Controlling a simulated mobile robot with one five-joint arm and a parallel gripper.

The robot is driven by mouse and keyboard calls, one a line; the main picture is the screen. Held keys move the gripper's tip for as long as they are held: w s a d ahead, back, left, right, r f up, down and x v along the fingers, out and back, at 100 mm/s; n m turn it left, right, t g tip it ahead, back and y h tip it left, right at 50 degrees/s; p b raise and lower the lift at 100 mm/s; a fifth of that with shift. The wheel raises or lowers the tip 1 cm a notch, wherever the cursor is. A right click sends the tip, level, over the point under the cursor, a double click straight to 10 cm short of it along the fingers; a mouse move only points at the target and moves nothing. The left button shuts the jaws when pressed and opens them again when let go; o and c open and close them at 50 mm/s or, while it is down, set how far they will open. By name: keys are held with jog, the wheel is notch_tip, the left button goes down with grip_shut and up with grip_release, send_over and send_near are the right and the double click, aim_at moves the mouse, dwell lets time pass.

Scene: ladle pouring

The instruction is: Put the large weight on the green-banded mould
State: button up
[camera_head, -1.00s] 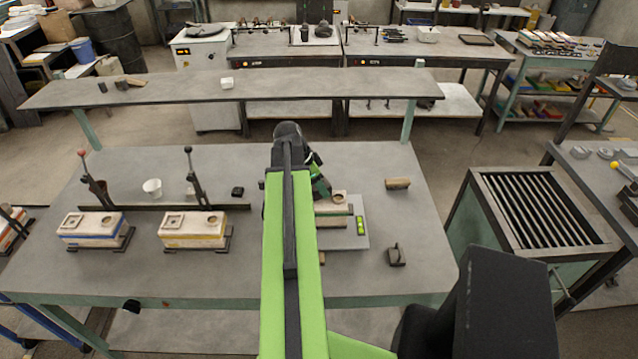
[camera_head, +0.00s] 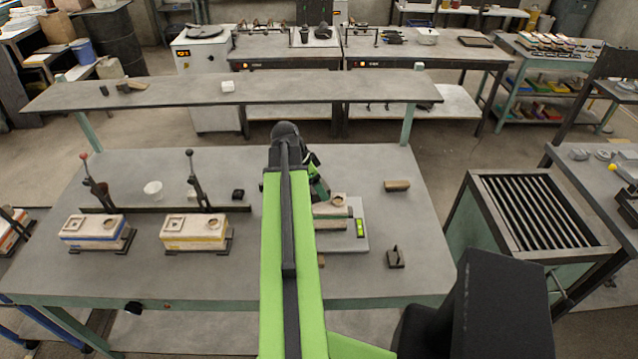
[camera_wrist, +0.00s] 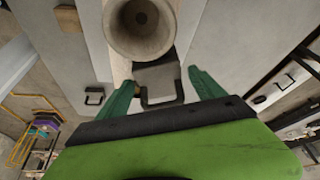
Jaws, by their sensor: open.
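My gripper (camera_wrist: 162,77) is open in the wrist view, one green finger on each side of a grey block with a dark handle (camera_wrist: 157,74), which looks like a weight. Whether the fingers touch it, I cannot tell. The block is beside a mould's round pouring cup (camera_wrist: 140,25). In the head view, my arm covers most of the gripper and the left part of the green-banded mould (camera_head: 336,212). This mould lies on a grey plate with a yellow-green level (camera_head: 360,228). A dark weight with a handle (camera_head: 395,257) stands on the table to its right.
A blue-banded mould (camera_head: 96,231) and a yellow-banded mould (camera_head: 194,231) stand at left, with upright levers behind them. A small dark block (camera_head: 238,194), a white cup (camera_head: 153,188) and a wooden block (camera_head: 397,186) lie on the table. A slatted bin (camera_head: 530,215) stands at right.

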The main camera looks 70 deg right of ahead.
jog(key=p+v, duration=0.9)
jog(key=v, duration=0.2)
jog(key=shift+s, duration=0.1)
jog(key=w+a+f+n+t, duration=0.1)
jog(key=w+a+n+t, duration=0.2)
jog(key=w+a+n, duration=1.45)
jog(key=w+a+n+y, duration=0.1)
jog(key=w+a+n, duration=0.2)
jog(key=a, duration=1)
jog(key=w+a+n+y, duration=0.1)
jog(key=w+a+n, duration=0.2)
jog(key=a, duration=0.9)
jog(key=w+a+n+y, duration=0.1)
jog(key=w+a+n, duration=0.3)
jog(key=a, duration=0.9)
jog(key=w+f, duration=0.1)
jog(key=w, duration=0.2)
jog(key=shift+a, duration=0.35)
